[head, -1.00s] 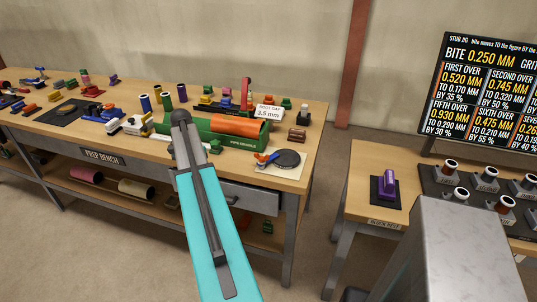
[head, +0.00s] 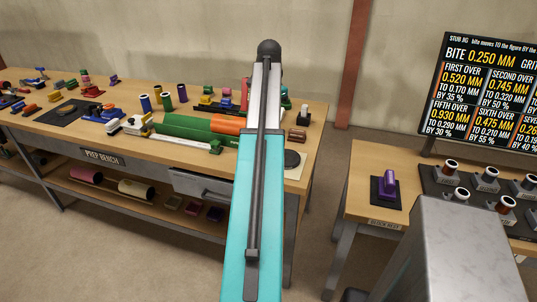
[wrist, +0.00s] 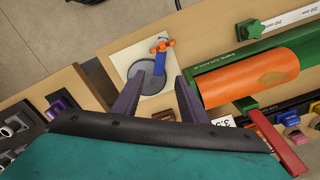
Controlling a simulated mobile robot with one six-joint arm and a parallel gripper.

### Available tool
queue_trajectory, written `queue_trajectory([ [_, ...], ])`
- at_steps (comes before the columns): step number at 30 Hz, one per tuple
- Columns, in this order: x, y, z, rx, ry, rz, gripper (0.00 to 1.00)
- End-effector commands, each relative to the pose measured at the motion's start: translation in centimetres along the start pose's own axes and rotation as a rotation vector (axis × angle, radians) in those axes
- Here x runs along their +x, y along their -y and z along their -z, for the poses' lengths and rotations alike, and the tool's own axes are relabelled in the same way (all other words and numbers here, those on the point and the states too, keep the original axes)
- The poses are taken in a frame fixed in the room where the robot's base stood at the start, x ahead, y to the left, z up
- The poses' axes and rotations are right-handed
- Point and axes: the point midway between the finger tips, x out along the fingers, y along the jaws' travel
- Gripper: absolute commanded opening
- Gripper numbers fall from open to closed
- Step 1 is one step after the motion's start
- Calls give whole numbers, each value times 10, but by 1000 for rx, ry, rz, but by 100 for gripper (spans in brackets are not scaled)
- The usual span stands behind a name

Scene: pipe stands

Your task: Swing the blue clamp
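In the wrist view a small clamp with a blue arm (wrist: 159,64) and an orange cross-handle (wrist: 162,45) stands at the edge of a dark round disc (wrist: 152,82). The disc is on a pale square plate (wrist: 124,60). My gripper (wrist: 159,76) is open, its two dark purple fingers reaching toward the disc, with the blue arm seen between their tips. I cannot tell the height of the fingertips above it. In the head view part of the disc (head: 292,158) shows, while my arm hides the clamp and my gripper.
An orange pipe (wrist: 250,78) lies in a green cradle (wrist: 215,65) right of the fingers, with a red lever (wrist: 278,142) nearby. The prep bench (head: 50,128) holds several small tools at left. A purple block (head: 388,184) stands on the right table.

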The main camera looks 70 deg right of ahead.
Motion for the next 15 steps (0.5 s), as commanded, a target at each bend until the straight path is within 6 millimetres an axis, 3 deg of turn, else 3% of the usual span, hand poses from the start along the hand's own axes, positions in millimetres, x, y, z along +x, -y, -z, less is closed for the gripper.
queue_trajectory([
  [15, 8, 0, 0, -1, 0, -1, 39],
])
